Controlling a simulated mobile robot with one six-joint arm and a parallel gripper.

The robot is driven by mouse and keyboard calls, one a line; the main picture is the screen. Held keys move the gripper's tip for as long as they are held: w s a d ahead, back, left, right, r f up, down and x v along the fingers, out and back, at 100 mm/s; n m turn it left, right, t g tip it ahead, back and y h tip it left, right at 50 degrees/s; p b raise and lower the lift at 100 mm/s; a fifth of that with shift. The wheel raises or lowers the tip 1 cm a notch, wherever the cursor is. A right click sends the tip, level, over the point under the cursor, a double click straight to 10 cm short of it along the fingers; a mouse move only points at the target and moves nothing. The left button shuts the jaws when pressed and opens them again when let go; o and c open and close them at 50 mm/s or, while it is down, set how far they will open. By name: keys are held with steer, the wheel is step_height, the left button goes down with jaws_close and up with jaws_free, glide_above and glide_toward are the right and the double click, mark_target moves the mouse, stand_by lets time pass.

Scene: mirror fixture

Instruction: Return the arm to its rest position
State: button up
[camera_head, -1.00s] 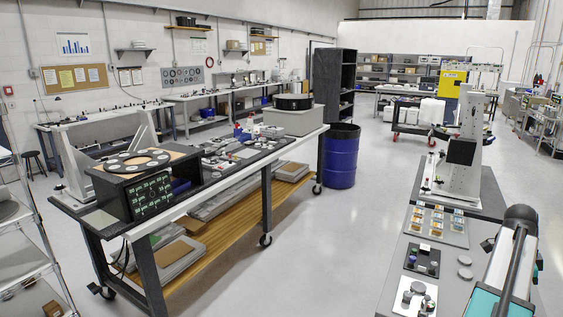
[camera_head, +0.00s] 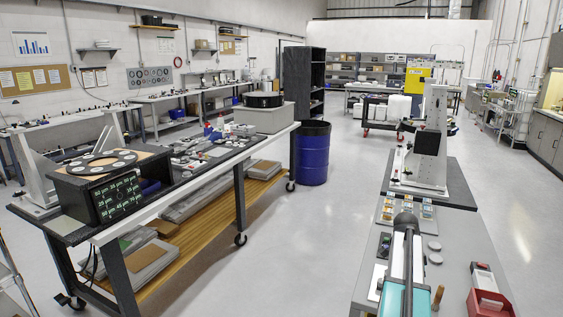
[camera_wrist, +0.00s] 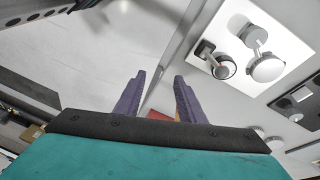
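My gripper (camera_wrist: 157,90) shows in the wrist view as two purple-grey fingers, spread apart with nothing between them. Behind them are a dark bar and a teal housing. Below the fingers are pale floor and the edge of a grey bench. In the head view my arm (camera_head: 407,255), white, black and teal, rises at bottom centre-right over the right bench (camera_head: 460,265). The gripper fingers cannot be made out there.
A white plate with round metal parts (camera_wrist: 262,45) lies right of the fingers. A tall metal fixture (camera_head: 432,150) stands behind the arm; a red bin (camera_head: 488,303) is at right. The left cart (camera_head: 170,215) holds equipment. Clear floor (camera_head: 300,240) lies between.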

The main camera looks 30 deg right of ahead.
steer(key=w+a+f+n+g+b, duration=0.1)
steer(key=w+a+f+n+b, duration=0.2)
steer(key=a+f, duration=1.2)
steer(key=w+a+f+n+g+b, duration=0.1)
steer(key=w+a+f+n, duration=0.3)
steer(key=a+f, duration=1.05)
steer(key=s+a+f+n+b, duration=0.1)
steer(key=s+a+f+n, duration=0.4)
steer(key=a, duration=0.3)
steer(key=s+a+f+n+y+b, duration=0.1)
steer(key=s+a+f+n, duration=0.5)
steer(key=s+a+n, duration=0.1)
steer(key=s+a+f+n+b, duration=0.1)
steer(key=s+a+f+n, duration=0.4)
steer(key=s+a, duration=0.3)
steer(key=shift+a+f+n+g, duration=0.3)
steer(key=shift+a+f+n, duration=0.15)
steer(key=shift+a, duration=0.8)
